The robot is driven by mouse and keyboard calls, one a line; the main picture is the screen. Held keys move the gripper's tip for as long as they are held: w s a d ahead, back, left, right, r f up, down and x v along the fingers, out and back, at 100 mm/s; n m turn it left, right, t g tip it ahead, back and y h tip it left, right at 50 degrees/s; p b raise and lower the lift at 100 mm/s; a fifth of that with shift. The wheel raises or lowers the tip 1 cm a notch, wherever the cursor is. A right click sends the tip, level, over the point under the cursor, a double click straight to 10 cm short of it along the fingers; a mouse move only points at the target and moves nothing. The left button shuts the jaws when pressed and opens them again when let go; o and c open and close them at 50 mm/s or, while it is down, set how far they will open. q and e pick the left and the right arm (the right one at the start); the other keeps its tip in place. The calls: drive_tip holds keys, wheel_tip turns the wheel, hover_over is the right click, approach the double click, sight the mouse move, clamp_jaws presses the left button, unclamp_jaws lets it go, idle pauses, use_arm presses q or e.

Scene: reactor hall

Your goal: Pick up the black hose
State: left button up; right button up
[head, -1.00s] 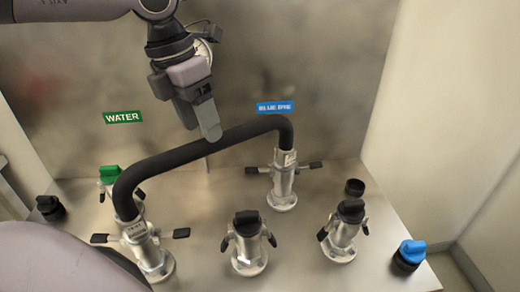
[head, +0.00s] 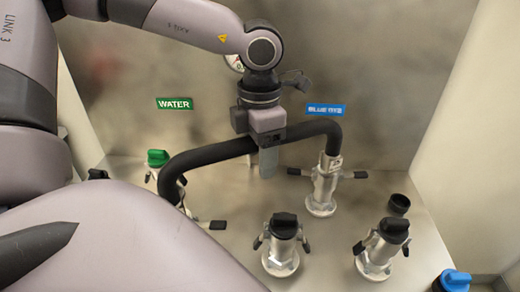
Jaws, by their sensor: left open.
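The black hose (head: 215,152) arches between two upright metal couplings. Its right end sits on the coupling (head: 322,188) below the blue label. Its left end goes down to a coupling mostly hidden behind my own arm. My left gripper (head: 267,160) points down at the middle of the hose. One finger shows in front of the hose and reaches below it; the other finger is hidden. The jaws are open and the hose is not gripped. My right gripper is not in view.
Two capped metal couplings (head: 282,248) (head: 382,248) stand in front on the metal bench. A green cap (head: 157,158) is at the left, a blue cap (head: 453,281) at lower right, and a black cap (head: 398,204) behind. A steel wall with a green WATER label (head: 174,104) is close behind.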

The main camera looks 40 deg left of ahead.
use_arm(q)
drive_tip(key=c, duration=1.1)
drive_tip(key=shift+w, duration=0.1)
drive_tip(key=shift+r, duration=0.2)
wheel_tip(320, 180, up, 20)
drive_tip(key=shift+f, duration=0.1)
drive_tip(key=shift+d, duration=0.1)
